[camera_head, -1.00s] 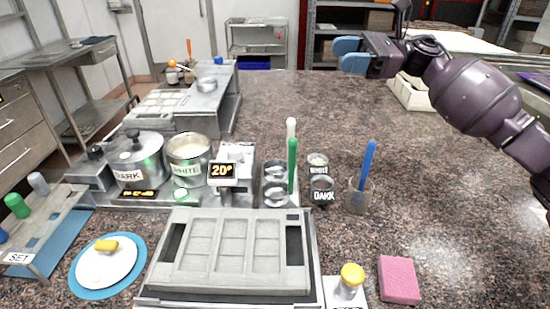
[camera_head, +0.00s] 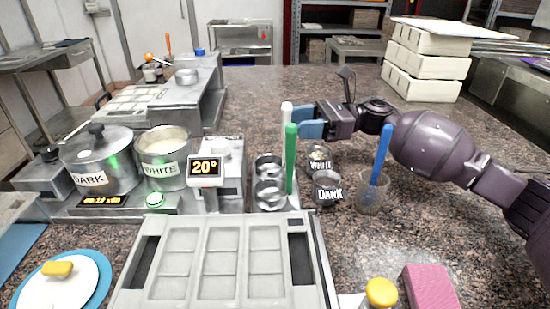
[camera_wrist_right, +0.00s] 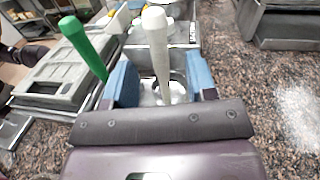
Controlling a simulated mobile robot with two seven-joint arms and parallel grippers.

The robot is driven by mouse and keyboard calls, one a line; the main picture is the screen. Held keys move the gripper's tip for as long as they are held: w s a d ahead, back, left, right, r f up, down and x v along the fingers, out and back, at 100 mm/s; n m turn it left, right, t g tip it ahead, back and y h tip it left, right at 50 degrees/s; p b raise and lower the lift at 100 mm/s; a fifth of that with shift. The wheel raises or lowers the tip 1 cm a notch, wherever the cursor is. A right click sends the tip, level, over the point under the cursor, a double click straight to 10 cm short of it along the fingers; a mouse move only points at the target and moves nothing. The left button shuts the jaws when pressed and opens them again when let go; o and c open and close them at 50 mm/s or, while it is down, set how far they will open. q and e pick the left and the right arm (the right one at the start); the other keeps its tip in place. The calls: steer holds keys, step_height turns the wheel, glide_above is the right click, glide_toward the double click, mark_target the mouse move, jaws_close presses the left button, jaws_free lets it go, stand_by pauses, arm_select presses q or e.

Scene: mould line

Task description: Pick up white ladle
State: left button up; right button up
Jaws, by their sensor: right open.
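The white ladle (camera_head: 286,116) stands with its handle upright in a metal holder, just behind the green-handled ladle (camera_head: 291,158) in the head view. My right gripper (camera_head: 302,121) is open at the height of the white handle, close to its right side in the head view. In the right wrist view the white handle (camera_wrist_right: 156,45) rises between the two blue fingers, with a gap to each. The green handle (camera_wrist_right: 84,47) is outside the left finger there. The white ladle's lower end is partly hidden. My left gripper is not in view.
A grey mould (camera_head: 216,258) lies in front. The WHITE pot (camera_head: 163,172) and lidded DARK pot (camera_head: 98,160) stand left. Small WHITE and DARK cups and a glass (camera_head: 372,194) with a blue spatula (camera_head: 381,155) stand right, near my arm.

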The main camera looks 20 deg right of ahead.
steer(key=shift+w+a, duration=0.2)
steer(key=shift+a, duration=1.15)
steer(key=shift+w+a, duration=0.2)
steer(key=shift+a, duration=1.15)
jaws_close()
